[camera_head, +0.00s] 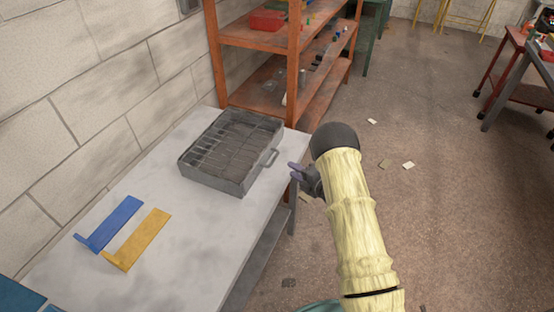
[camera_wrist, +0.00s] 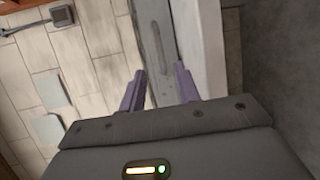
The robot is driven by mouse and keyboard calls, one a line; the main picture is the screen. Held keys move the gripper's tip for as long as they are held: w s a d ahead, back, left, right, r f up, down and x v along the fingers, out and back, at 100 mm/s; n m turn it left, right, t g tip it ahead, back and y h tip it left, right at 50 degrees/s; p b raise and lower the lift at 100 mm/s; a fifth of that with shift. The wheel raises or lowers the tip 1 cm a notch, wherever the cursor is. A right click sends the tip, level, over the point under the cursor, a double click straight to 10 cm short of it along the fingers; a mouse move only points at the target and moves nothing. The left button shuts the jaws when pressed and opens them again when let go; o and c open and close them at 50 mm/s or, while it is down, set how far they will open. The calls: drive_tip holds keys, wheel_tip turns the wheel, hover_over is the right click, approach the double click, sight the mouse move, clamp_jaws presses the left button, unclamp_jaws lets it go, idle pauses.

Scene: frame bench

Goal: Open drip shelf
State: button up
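The drip shelf appears to be the grey metal tray-like unit (camera_head: 228,184) with a wire rack (camera_head: 222,140) on top, standing on the white bench. Its handle (camera_head: 266,160) sticks out on the right side, facing my arm. My gripper (camera_head: 294,170) is just right of the handle near the bench edge, apart from it in the head view. In the wrist view my gripper's two purple fingers (camera_wrist: 160,88) are spread apart with a gap between them. A grey metal surface (camera_wrist: 152,40) shows beyond the fingers; I cannot tell which part it is.
The white bench (camera_head: 170,250) carries a blue bracket (camera_head: 112,222) and a yellow bracket (camera_head: 140,238) at its near left. An orange shelf rack (camera_head: 255,38) stands behind the bench. A block wall (camera_head: 80,110) borders the left. Open floor (camera_head: 450,200) lies to the right.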

drive_tip(key=p+x, duration=0.1)
drive_tip(key=x, duration=0.8)
drive_tip(key=shift+w+a, duration=0.25)
drive_tip(key=shift+c, duration=0.4)
clamp_jaws()
